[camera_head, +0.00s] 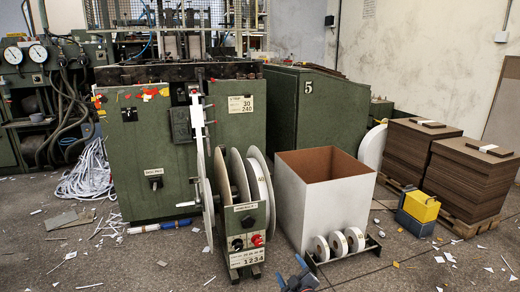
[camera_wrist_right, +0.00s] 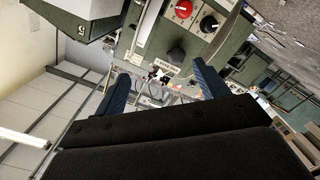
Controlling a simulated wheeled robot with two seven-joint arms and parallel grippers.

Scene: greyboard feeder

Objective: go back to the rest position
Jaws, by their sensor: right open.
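My right gripper (camera_head: 293,275) shows at the bottom edge of the head view, only its blue fingers and a bit of dark body. It is in front of the green feeder unit with the tape reels and left of the small roll rack. In the right wrist view the two blue fingers of this gripper (camera_wrist_right: 160,80) stand wide apart with nothing between them. Beyond them is a green control panel (camera_wrist_right: 172,35) with a red knob (camera_wrist_right: 183,9) and a black knob. My left gripper is not in view.
A tall white open box (camera_head: 320,205) stands right of the reels (camera_head: 258,185). A rack of small white rolls (camera_head: 340,243) sits before it. Stacks of brown board (camera_head: 465,180) stand on a pallet at right, beside a yellow-grey case (camera_head: 420,207). Paper scraps litter the floor.

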